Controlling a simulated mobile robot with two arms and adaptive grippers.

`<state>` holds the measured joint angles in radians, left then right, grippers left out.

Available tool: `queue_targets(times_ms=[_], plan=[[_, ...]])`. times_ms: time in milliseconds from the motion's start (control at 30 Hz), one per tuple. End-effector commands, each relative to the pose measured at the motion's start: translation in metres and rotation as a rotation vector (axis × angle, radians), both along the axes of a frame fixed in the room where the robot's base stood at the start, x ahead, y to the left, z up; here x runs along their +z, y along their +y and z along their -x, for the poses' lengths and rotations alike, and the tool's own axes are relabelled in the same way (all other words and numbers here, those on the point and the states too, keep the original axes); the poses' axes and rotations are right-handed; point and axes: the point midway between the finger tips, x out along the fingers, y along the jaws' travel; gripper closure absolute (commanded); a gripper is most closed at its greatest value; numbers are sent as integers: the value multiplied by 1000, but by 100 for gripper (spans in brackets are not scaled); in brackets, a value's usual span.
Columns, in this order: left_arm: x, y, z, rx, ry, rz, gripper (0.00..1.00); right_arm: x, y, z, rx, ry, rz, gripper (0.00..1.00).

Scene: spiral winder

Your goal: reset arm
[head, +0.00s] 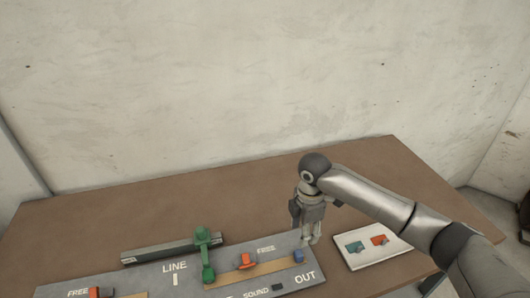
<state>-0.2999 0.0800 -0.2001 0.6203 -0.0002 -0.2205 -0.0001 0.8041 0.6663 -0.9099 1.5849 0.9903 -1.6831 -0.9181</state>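My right arm comes in from the right, and my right gripper (312,238) points down over the right part of a grey panel (130,285) on the table. The gripper is small and seen from behind the wrist, so I cannot tell whether it is open or shut. A small blue block (298,256) on the panel is just below and left of the fingertips; I cannot tell whether they touch. A green lever (203,250) stands by the "LINE" mark. An orange slider (247,261) sits on a tan strip under "FREE". My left gripper is not in view.
A white plate (365,261) with a teal piece (355,247) and a red piece (379,240) lies right of the panel. A dark bar (150,255) lies behind the panel. Another orange slider (95,292) is at the lower left. The brown table (130,215) is clear behind.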

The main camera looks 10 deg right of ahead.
Motion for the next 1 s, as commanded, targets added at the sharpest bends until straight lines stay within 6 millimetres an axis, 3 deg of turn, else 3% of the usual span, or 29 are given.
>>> queue_targets(times_ms=[133,233,400,600,767,1000], plan=[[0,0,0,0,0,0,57,-6,8,5,-4,-2,-8,54],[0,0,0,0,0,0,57,-19,28,20,-21,-10,-33,54],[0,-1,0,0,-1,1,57,-45,77,61,-123,-44,-118,54],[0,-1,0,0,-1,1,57,-57,114,108,-347,-91,-230,54],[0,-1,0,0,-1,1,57,-58,121,143,-589,-119,-299,54],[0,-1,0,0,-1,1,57,-53,93,191,-985,-161,-323,54]])
